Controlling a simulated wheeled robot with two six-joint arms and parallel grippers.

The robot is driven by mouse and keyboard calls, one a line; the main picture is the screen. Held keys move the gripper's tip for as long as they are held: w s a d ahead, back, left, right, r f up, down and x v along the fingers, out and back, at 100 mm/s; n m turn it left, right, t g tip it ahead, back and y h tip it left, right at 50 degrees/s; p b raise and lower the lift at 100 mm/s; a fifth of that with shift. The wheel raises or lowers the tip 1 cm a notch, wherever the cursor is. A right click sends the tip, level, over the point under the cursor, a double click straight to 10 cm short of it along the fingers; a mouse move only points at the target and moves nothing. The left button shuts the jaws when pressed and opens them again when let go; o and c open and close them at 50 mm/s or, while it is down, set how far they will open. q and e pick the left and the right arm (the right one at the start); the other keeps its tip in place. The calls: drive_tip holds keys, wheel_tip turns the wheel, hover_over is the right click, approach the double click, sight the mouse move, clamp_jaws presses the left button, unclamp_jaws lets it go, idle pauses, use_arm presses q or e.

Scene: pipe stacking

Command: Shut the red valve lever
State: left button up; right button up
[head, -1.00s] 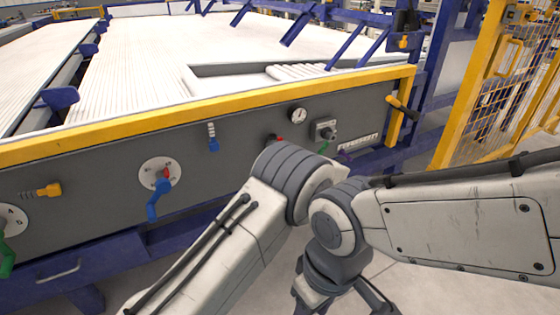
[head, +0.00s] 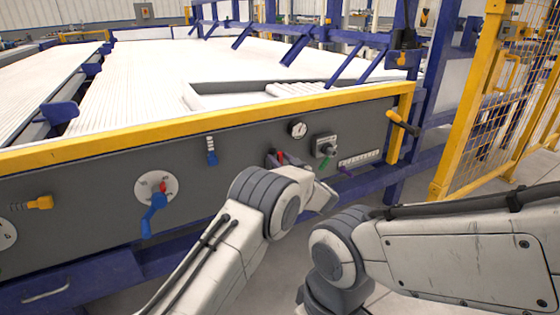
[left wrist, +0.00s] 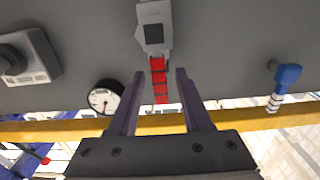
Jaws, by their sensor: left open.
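The red valve lever (left wrist: 158,82) shows in the left wrist view as a red segmented handle joined to a grey valve body (left wrist: 153,28) on the dark panel. It points from the body toward the yellow rail. My left gripper (left wrist: 160,78) is open, with one finger on each side of the red handle and a visible gap to each. My right gripper is not in view.
A gauge (head: 297,129) and a black knob box (head: 325,146) are close right of the lever. A small blue valve (head: 211,151) and a larger blue-handled valve (head: 153,202) are to its left. The yellow rail (head: 200,124) runs above the panel.

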use_arm(q)
clamp_jaws()
idle(1.4)
